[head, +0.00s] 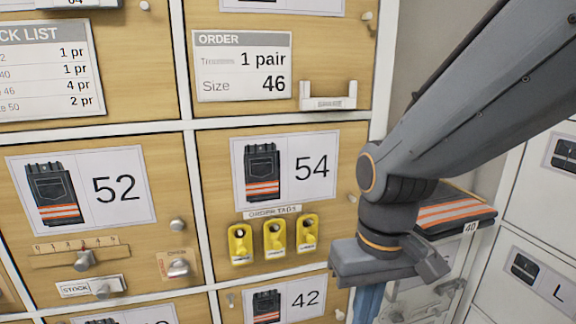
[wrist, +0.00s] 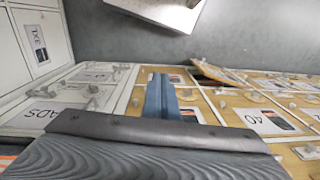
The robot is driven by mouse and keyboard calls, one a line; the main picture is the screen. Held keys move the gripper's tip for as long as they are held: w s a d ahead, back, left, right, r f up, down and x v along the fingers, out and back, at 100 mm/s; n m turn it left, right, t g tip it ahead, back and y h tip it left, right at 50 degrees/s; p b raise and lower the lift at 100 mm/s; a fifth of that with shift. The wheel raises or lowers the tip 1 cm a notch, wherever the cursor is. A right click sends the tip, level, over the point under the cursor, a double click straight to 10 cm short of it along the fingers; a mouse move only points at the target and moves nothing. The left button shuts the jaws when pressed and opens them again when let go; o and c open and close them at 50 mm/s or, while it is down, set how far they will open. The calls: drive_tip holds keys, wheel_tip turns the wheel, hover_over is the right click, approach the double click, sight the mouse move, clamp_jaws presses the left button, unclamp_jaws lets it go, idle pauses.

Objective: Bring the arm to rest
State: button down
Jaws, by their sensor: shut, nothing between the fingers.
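My arm (head: 470,110) comes in from the upper right of the head view and bends down at its wrist. My gripper (head: 367,303) points downward in front of the lockers, right of the door marked 54. Its blue fingers are shut and empty, and their lower ends are cut off by the frame edge. The fingers (wrist: 160,98) also show in the wrist view, together, with nothing between them.
Wooden locker doors marked 52 (head: 90,190) and 54 (head: 285,170) have protruding knobs. Yellow order tags (head: 274,236) hang left of my gripper. A folded dark garment with orange stripes (head: 455,212), tagged 40, lies behind my wrist. White doors (head: 540,190) stand right.

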drive_tip(key=d+r+m+p, duration=0.2)
drive_tip(key=d+r+p, duration=0.5)
drive_tip(key=p, duration=0.6)
drive_tip(key=shift+s+d+r, duration=0.15)
drive_tip(key=shift+s+r, duration=0.15)
drive_tip(key=shift+r, duration=0.05)
idle(0.4)
